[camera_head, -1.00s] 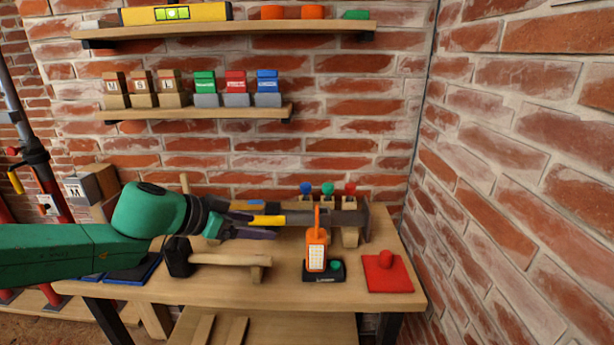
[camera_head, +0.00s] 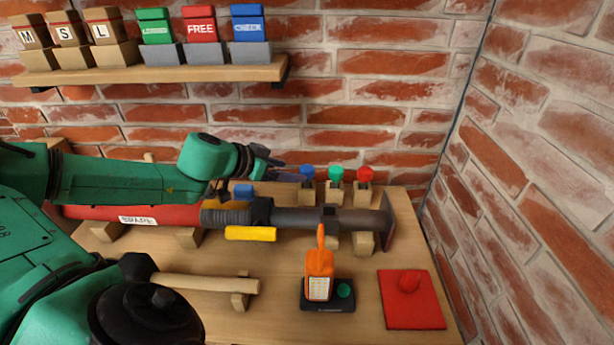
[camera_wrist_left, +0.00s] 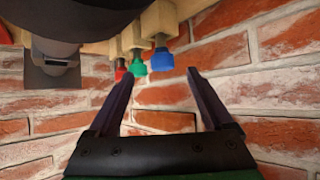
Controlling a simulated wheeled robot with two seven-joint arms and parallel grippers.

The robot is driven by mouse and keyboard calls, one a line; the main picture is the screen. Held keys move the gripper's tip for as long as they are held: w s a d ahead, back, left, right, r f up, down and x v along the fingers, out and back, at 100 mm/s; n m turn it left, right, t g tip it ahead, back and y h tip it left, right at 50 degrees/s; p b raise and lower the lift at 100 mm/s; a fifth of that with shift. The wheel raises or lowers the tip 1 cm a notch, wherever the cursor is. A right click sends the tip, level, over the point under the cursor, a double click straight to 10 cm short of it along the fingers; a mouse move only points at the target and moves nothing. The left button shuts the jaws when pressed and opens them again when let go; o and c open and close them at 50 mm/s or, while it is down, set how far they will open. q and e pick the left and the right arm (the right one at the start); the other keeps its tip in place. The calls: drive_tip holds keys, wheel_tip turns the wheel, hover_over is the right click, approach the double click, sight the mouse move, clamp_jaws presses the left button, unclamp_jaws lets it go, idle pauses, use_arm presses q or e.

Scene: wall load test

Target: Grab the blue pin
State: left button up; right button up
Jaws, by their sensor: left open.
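The blue pin (camera_head: 307,172) stands upright in a wooden holder at the back of the bench, leftmost of three pins, beside the green pin (camera_head: 336,173) and the red pin (camera_head: 365,172). My left gripper (camera_head: 284,168) is open and empty, just left of the blue pin. In the left wrist view, the blue pin (camera_wrist_left: 161,60) shows near the gap between the two fingertips (camera_wrist_left: 160,76), slightly beyond them. I cannot tell whether the fingers touch it. My right gripper is not in view.
A long red and dark tool (camera_head: 300,217) lies on supports in front of the pins. An orange lamp (camera_head: 318,275) stands on a black base. A red plate (camera_head: 411,300) lies at right. A shelf (camera_head: 150,75) with labelled blocks hangs above my arm.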

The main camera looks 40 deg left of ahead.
sight(303, 171)
use_arm(q)
drive_tip(key=p+x, duration=0.2)
drive_tip(key=x, duration=0.3)
drive_tip(key=shift+w+a, duration=0.1)
drive_tip(key=shift+w, duration=0.25)
drive_tip(key=shift+w+a+f, duration=0.1)
drive_tip(key=shift+w+f, duration=0.05)
drive_tip(key=c, duration=1.1)
clamp_jaws()
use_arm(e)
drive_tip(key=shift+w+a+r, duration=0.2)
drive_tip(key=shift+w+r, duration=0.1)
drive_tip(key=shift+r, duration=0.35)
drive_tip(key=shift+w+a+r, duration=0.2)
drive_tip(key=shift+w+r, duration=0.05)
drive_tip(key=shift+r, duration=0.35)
